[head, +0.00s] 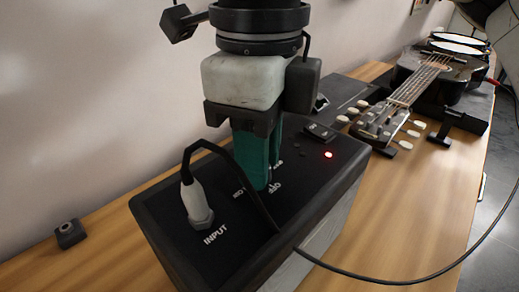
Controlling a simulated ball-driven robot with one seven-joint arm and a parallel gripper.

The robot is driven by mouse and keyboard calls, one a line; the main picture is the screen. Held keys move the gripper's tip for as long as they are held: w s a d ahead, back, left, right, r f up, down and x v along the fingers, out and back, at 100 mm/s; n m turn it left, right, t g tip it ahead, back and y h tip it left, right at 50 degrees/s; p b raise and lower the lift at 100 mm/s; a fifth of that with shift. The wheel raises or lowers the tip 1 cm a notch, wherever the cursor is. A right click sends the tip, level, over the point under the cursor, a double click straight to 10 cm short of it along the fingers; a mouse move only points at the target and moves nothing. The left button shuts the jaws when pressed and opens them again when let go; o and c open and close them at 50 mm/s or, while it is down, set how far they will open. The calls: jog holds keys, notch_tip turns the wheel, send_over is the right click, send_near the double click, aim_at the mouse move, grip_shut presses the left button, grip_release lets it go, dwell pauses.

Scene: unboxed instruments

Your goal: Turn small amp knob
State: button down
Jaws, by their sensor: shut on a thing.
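The small amp (155,210) is a black box on a wooden table, with its control panel facing up. White lettering, including "INPUT", marks the panel, and a red light (328,155) glows near its far right edge. My gripper (262,180) points down over the middle of the panel. Its green fingers are at the panel surface, in the row of labels. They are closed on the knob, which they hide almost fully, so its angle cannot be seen.
A grey cable plug (197,203) stands up from the input, close left of my fingers. Its black cable (400,280) loops right. A switch (318,132) sits beyond my fingers. A guitar (410,90) lies behind, right. A small black block (69,233) is at left.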

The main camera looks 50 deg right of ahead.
jog(key=c, duration=0.9)
grip_release()
notch_tip(320, 180, up, 11)
jog(key=p, duration=0.2)
jog(key=shift+f+p, duration=0.1)
jog(key=shift+p, duration=0.3)
